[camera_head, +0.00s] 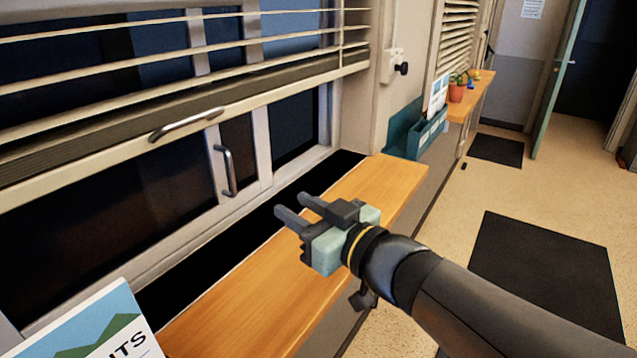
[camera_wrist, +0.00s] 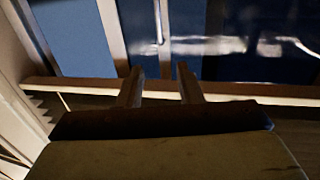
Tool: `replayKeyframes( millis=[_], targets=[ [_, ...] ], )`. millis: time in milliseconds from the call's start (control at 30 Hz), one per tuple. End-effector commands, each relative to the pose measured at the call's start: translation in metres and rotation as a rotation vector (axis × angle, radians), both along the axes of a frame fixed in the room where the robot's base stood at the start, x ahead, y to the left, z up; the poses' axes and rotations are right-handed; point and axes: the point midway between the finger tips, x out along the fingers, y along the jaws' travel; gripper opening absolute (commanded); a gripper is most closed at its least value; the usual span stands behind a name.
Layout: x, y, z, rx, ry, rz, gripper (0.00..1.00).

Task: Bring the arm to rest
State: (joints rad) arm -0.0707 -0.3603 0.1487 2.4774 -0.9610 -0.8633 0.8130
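My gripper (camera_head: 292,207) is held in the air above the wooden counter (camera_head: 265,290) in the head view. Its two dark fingers point left towards the window and stand apart, with nothing between them. My arm reaches in from the lower right. In the wrist view the two fingers of my gripper (camera_wrist: 157,85) are also apart and empty, facing the window frame and dark glass.
A window with metal handles (camera_head: 225,170) and a raised slatted blind (camera_head: 150,70) fills the left. A printed card (camera_head: 95,325) stands at lower left. A teal holder (camera_head: 415,135) and a potted plant (camera_head: 457,92) are further back. Dark mats (camera_head: 545,270) lie on the floor.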

Motion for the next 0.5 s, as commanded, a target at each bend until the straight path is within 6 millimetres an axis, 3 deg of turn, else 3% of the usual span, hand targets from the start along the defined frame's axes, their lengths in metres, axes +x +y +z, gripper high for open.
replayKeyframes(
  millis=[300, 367, 467, 500],
  targets=[
    [0.002, -0.002, 0.0, -0.004, 0.003, -0.013, 0.33],
    [0.013, -0.014, -0.005, -0.027, 0.021, -0.086, 0.33],
    [0.037, -0.051, -0.021, -0.098, 0.084, -0.274, 0.33],
    [0.045, -0.071, -0.031, -0.138, 0.128, -0.367, 0.33]
  ],
)
